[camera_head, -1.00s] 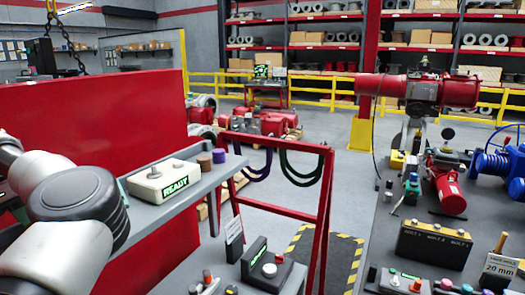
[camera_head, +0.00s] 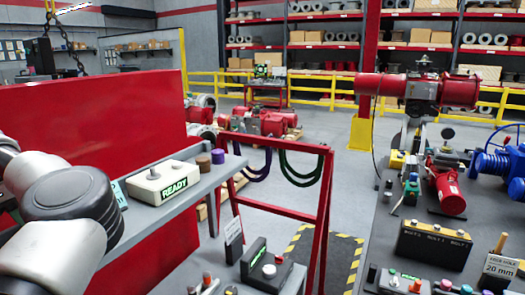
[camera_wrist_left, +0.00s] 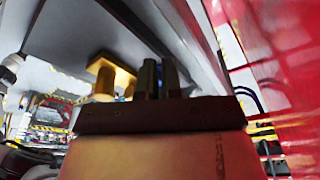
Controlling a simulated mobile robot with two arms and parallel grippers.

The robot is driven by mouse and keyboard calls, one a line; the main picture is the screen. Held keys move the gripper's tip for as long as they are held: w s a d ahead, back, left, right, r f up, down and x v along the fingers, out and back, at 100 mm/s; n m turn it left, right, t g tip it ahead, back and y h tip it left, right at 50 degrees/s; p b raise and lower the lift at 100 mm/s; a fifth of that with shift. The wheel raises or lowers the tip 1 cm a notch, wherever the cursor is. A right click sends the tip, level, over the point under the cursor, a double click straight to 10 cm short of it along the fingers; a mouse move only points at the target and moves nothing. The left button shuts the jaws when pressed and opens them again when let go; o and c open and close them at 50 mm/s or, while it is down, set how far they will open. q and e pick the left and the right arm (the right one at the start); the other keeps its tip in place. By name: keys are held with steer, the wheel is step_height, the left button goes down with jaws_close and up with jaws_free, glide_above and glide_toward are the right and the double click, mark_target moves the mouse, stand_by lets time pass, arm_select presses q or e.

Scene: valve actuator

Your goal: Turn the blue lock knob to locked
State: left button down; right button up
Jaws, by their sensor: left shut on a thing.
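In the left wrist view, my left gripper (camera_wrist_left: 158,76) shows as two dark fingers standing close together beyond the dark palm edge. A narrow blue thing (camera_wrist_left: 159,84), which fits the blue lock knob, shows between the fingers. They are shut on it, and they hide most of it, so I cannot tell its turn angle. In the head view, my left arm comes in from the left, and its gripper and the blue knob are not visible there. My right gripper is in neither view.
A yellow-tan fitting (camera_wrist_left: 104,80) is beside the fingers. A red panel (camera_head: 100,130) stands behind. A crowded bench is at right.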

arm_select(q)
steer(key=p+v, duration=0.2)
steer(key=v, duration=0.1)
steer(key=w+p+v, duration=0.1)
steer(key=p+v, duration=0.1)
steer(key=shift+d+r, duration=0.25)
steer(key=shift+r, duration=0.1)
